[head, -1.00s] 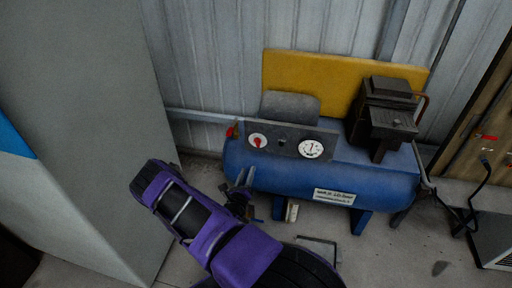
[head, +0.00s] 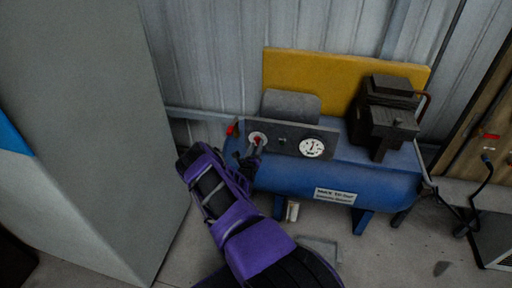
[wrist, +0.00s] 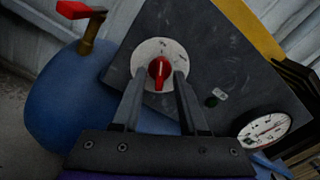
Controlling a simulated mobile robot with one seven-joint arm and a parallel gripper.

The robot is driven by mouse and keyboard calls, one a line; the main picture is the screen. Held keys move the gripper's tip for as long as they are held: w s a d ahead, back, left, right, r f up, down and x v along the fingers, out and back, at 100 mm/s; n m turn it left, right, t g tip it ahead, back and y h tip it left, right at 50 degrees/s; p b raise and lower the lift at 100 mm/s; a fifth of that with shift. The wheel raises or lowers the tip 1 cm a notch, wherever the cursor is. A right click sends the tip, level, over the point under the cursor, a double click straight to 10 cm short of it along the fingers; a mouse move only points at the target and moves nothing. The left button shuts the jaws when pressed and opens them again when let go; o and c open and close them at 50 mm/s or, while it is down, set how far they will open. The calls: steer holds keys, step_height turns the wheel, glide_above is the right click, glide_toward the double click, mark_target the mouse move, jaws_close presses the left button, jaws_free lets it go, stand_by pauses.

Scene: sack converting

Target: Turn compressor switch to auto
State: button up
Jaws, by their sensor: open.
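The blue compressor (head: 285,179) stands by the corrugated wall with a dark panel on top. The switch is a red knob (wrist: 159,72) on a round white dial (wrist: 144,58) in the wrist view; it also shows at the panel's left end in the head view (head: 257,139). My gripper (wrist: 157,82) is open, its two fingers reaching to the dial, one on each side of the red knob. In the head view my gripper (head: 255,152) covers the lower part of the dial. Whether the fingers touch the knob I cannot tell.
A red-handled valve (wrist: 82,12) sticks up left of the panel. A dark motor block (head: 385,115) stands on the tank's right. A grey cabinet (head: 95,130) stands at left.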

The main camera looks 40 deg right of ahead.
jaws_close()
stand_by(0.5)
steer(key=m, duration=0.5)
steer(key=shift+m+b, duration=0.3)
steer(key=shift+m, duration=0.1)
steer(key=m, duration=0.5)
steer(key=shift+m+p, duration=0.3)
steer(key=shift+m, duration=0.1)
steer(key=shift+w, duration=0.1)
